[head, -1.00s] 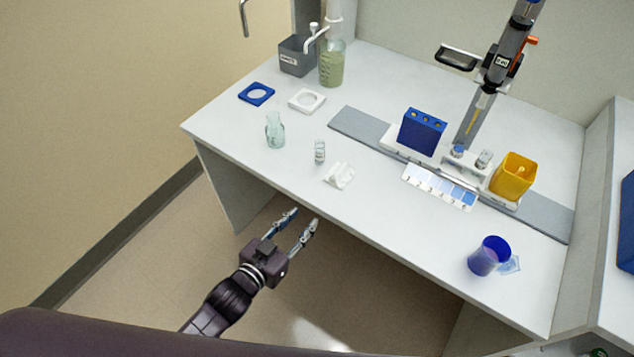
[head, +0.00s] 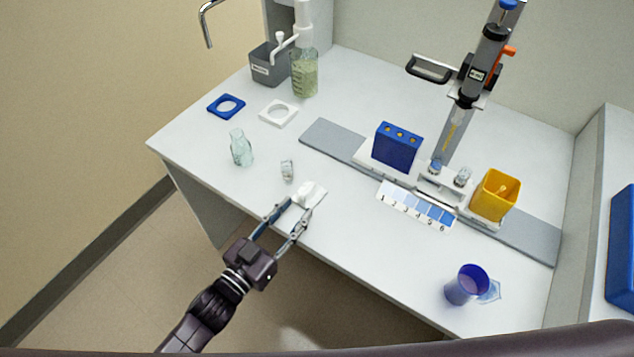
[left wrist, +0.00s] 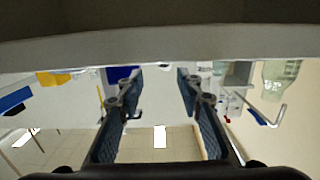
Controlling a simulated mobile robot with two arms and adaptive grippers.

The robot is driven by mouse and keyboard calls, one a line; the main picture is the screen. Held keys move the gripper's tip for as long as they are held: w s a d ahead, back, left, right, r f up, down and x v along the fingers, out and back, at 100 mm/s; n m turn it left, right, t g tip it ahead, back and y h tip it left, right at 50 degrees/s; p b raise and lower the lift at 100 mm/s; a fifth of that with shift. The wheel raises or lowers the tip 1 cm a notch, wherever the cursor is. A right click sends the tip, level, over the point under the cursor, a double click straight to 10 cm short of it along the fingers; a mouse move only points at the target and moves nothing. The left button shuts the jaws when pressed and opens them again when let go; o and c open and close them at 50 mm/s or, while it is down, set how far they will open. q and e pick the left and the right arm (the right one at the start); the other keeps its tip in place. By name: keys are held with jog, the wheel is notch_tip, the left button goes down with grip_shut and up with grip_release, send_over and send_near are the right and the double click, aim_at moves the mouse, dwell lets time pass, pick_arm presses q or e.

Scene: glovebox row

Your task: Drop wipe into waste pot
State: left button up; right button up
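A crumpled white wipe (head: 309,192) lies on the white bench (head: 350,235) near its front edge. My left gripper (head: 294,209) is open and empty, its fingertips just short of the wipe at the bench edge. The left wrist view looks upside down and shows the two spread fingers (left wrist: 160,85) with nothing seen between them; I cannot make out the wipe there. A yellow open pot (head: 495,196) and a translucent blue cup (head: 466,286) stand at the right; no label tells which is the waste pot. My right gripper is not in view.
A small vial (head: 287,170) and a clear flask (head: 241,148) stand behind the wipe. A blue rack (head: 397,146), a numbered strip (head: 416,206) and a stand (head: 463,100) are to the right. A grey box (head: 270,64) and a bottle (head: 305,76) are at the back left.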

aim_at(309, 188)
pick_arm(q)
jog(key=shift+x, duration=0.95)
jog(key=shift+w+d+r, duration=0.15)
jog(key=shift+w+d, duration=0.15)
jog(key=shift+w, duration=0.3)
jog(key=x, duration=0.3)
jog(key=shift+w+p, duration=0.4)
jog(key=shift+w+d, duration=0.15)
jog(key=shift+w, duration=0.25)
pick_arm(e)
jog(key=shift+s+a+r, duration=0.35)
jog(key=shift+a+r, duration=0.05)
pick_arm(q)
grip_shut()
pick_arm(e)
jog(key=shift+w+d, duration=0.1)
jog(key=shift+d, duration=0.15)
